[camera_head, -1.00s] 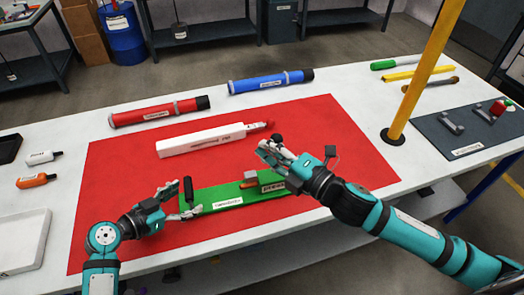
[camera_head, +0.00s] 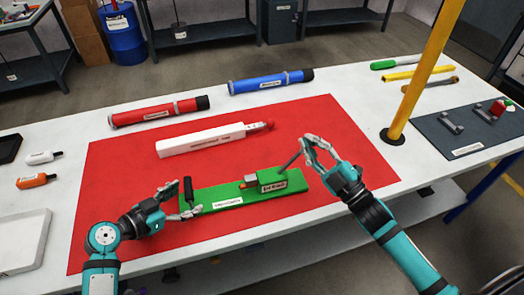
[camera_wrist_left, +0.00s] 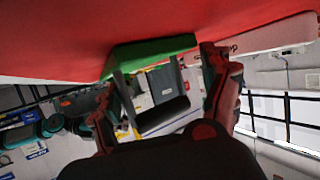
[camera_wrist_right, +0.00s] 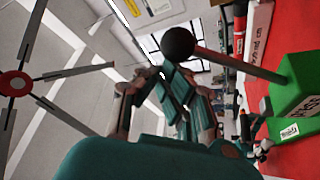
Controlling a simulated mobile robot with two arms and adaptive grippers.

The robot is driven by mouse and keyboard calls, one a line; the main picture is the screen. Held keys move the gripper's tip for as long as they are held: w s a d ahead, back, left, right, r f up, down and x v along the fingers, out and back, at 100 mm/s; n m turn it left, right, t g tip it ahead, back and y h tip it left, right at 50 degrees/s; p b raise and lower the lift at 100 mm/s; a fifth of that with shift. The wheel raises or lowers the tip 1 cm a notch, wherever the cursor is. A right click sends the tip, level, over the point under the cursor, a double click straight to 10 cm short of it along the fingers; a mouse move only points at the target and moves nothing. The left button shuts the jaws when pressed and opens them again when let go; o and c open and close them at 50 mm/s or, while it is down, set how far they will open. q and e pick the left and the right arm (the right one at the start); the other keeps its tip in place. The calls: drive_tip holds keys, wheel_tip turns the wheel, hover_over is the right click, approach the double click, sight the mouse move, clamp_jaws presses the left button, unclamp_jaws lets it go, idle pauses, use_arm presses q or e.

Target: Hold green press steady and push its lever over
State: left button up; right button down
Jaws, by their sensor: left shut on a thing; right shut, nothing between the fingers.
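The green press (camera_head: 228,194) lies on the red mat, with a labelled green block (camera_head: 272,182) at its right end. Its grey lever (camera_head: 291,159) leans up and to the right from that block. The lever's black ball knob (camera_wrist_right: 178,43) shows in the right wrist view but is hidden by fingers in the head view. My right gripper (camera_head: 313,142) is shut and empty, close beside the knob; contact is unclear. My left gripper (camera_head: 184,197) is shut on the black handle (camera_head: 188,188) at the press's left end. The handle (camera_wrist_left: 163,116) also shows between the fingers in the left wrist view.
The red mat (camera_head: 120,200) has free room around the press. A red tube (camera_head: 160,112) and a blue tube (camera_head: 270,82) lie further back. A yellow post (camera_head: 425,75) stands at the right.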

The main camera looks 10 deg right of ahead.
drive_tip(key=shift+d+f+m+t+h, duration=0.3)
drive_tip(key=shift+d+f+m, duration=0.2)
drive_tip(key=shift+d+m, duration=0.3)
use_arm(q)
drive_tip(key=shift+a, duration=0.1)
use_arm(e)
drive_tip(key=shift+a, duration=0.1)
use_arm(q)
drive_tip(key=shift+f, duration=0.1)
use_arm(e)
drive_tip(key=s, duration=0.9)
drive_tip(key=shift+s+d+f, duration=0.2)
drive_tip(key=shift+d, duration=0.25)
use_arm(q)
drive_tip(key=o, duration=1.6)
